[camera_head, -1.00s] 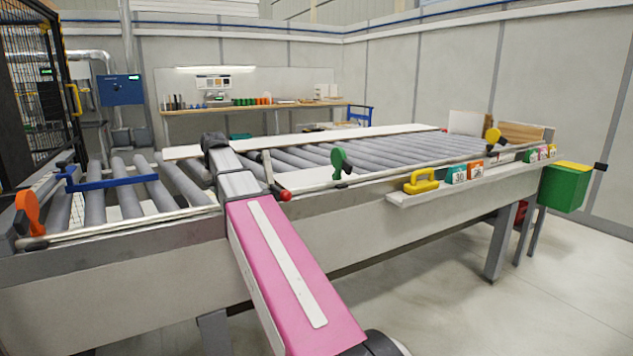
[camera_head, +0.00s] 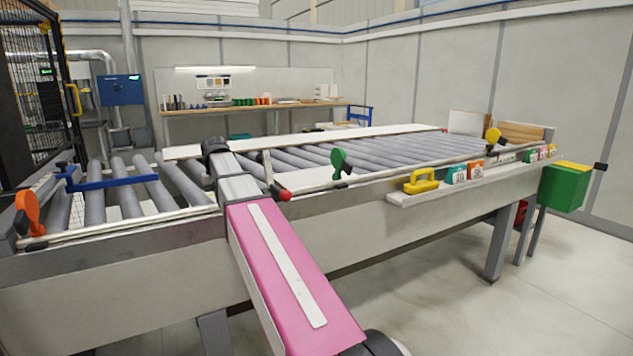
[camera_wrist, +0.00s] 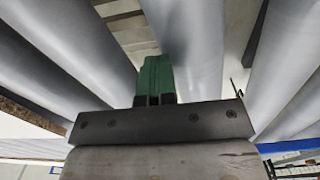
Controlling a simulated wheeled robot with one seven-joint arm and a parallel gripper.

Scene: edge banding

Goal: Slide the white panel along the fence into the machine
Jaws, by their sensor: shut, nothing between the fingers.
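The white panel (camera_head: 310,139) looks like the long flat white board lying along the far side of the roller table. In the wrist view a white board with a brown raw edge (camera_wrist: 32,116) shows at the lower left, probably the same panel. My gripper's green fingers (camera_wrist: 156,72) are shut and empty, over the grey rollers. In the head view my dark wrist (camera_head: 214,147) is beside the near left part of the panel and hides the fingers. Contact with the panel cannot be told. The fence and the machine cannot be clearly made out.
A blue bar (camera_head: 112,183) crosses the left rollers. An orange knob (camera_head: 28,212), a green knob (camera_head: 340,162) and a red-tipped lever (camera_head: 284,195) stand along the near edge. A black mesh guard (camera_head: 40,95) stands at the left.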

